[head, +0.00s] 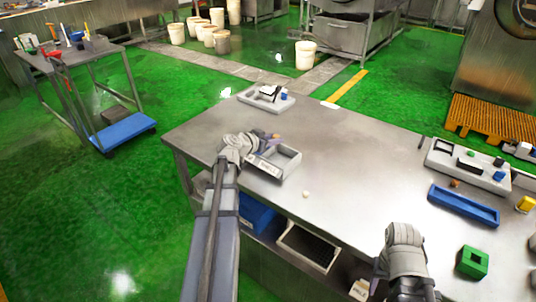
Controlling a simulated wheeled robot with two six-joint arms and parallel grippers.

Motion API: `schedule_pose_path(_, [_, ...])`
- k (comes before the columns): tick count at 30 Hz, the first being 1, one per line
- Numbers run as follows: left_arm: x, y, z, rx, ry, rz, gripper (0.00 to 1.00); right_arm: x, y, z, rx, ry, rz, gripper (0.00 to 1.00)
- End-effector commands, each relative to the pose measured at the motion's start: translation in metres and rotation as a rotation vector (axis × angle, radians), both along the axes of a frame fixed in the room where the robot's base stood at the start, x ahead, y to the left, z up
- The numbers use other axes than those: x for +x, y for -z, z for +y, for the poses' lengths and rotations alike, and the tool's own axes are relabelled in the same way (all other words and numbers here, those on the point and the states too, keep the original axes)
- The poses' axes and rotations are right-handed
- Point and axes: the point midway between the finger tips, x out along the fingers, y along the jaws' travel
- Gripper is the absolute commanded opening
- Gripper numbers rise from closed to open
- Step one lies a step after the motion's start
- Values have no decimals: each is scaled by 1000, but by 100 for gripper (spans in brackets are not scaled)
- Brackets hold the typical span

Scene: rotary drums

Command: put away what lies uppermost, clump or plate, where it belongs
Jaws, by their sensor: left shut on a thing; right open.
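My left gripper (264,145) is shut on a small brownish, purple-tinged thing (274,137). It holds it at the far edge of a grey open tray (289,168) with a white label, on the steel table. Whether this thing is a clump or a plate is too small to tell, and the gripper hides part of it. A small pale lump (306,194) lies on the bare table, right of and nearer than the tray. My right gripper (402,234) is open, low at the table's near edge; its fingers are hard to make out.
The steel table (350,160) has clear room in its middle. A grey fixture (266,97) stands at the far left corner. A grey tray with parts (468,167), a blue tray (463,206) and a green block (473,262) are at the right. Bins (257,212) sit below.

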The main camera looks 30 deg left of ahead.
Motion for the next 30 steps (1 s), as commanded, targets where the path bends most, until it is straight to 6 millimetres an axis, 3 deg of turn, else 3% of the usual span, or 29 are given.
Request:
schedule_pose_path(8, [1, 5, 1, 0, -6, -2, 0, 0, 6, 0, 0, 0, 0, 50])
schedule_pose_path(22, [0, 54, 1, 0, -4, -1, 0, 0, 54, 0, 0, 0, 0, 50])
schedule_pose_path(30, [0, 60, 1, 0, -4, -1, 0, 0, 61, 0, 0, 0, 0, 50])
